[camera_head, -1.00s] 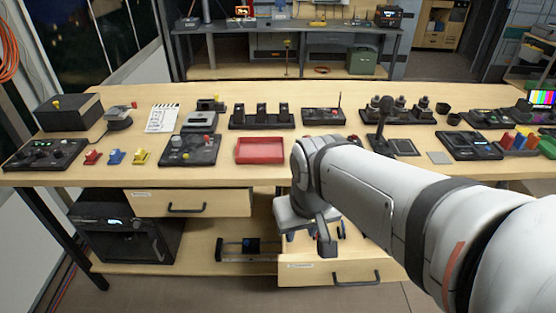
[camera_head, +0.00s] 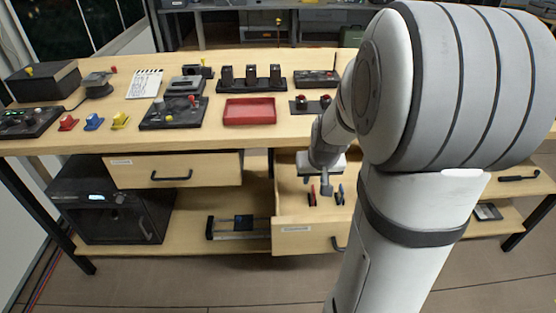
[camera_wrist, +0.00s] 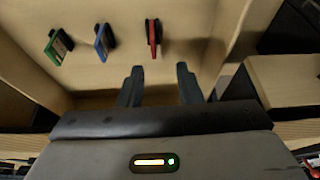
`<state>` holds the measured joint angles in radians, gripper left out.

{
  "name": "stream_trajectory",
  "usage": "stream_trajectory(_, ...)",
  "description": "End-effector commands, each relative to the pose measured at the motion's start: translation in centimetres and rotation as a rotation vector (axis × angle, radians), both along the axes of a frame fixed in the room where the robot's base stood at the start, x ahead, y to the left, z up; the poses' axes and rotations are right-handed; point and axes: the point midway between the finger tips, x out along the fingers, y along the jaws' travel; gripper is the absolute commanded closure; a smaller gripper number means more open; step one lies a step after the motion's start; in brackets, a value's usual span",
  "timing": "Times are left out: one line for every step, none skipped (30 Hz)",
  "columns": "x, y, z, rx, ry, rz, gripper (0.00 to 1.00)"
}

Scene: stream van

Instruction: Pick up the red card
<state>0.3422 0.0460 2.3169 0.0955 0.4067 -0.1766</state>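The red card (camera_wrist: 152,38) stands on edge in an open drawer, rightmost of three cards in the wrist view; it also shows in the head view (camera_head: 311,196). A blue card (camera_wrist: 101,42) and a green card (camera_wrist: 58,47) stand to its left in the wrist view. My gripper (camera_wrist: 158,84) is open and empty. Its two dark fingers are spread apart, and the red card lies beyond the fingertips, roughly between them in the picture, not touched. In the head view my gripper is over the drawer, and my arm hides part of the drawer's right side.
The open drawer (camera_head: 297,238) has wooden walls close around the cards. The workbench (camera_head: 215,138) above it carries a red tray (camera_head: 250,110) and several control panels.

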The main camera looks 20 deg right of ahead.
Motion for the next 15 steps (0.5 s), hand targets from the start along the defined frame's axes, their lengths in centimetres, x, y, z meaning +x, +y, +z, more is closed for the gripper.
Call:
stream_trajectory(0.5, -0.9, -1.6, -0.001, -0.004, -0.016, 0.68)
stream_trajectory(0.7, -1.2, -2.0, -0.003, -0.007, -0.021, 0.68)
stream_trajectory(1.0, -1.5, -2.3, -0.005, -0.012, -0.026, 0.68)
stream_trajectory(1.1, -1.7, -2.6, -0.005, -0.013, -0.029, 0.68)
stream_trajectory(1.2, -1.9, -2.9, -0.005, -0.014, -0.031, 0.68)
stream_trajectory(1.4, -2.0, -3.3, -0.007, -0.016, -0.031, 0.68)
stream_trajectory(1.6, -2.0, -3.6, -0.007, -0.015, -0.031, 0.68)
stream_trajectory(1.7, -2.0, -3.9, -0.007, -0.015, -0.031, 0.68)
stream_trajectory(1.8, -2.1, -4.3, -0.007, -0.015, -0.031, 0.68)
stream_trajectory(2.0, -2.1, -4.5, -0.007, -0.015, -0.031, 0.68)
stream_trajectory(2.1, -2.1, -4.8, -0.007, -0.015, -0.030, 0.68)
stream_trajectory(2.2, -2.1, -5.2, -0.007, -0.014, -0.030, 0.68)
stream_trajectory(2.3, -2.0, -5.5, -0.007, -0.014, -0.030, 0.68)
stream_trajectory(2.5, -2.0, -5.9, -0.007, -0.014, -0.030, 0.68)
stream_trajectory(2.7, -2.0, -6.5, -0.007, -0.014, -0.030, 0.68)
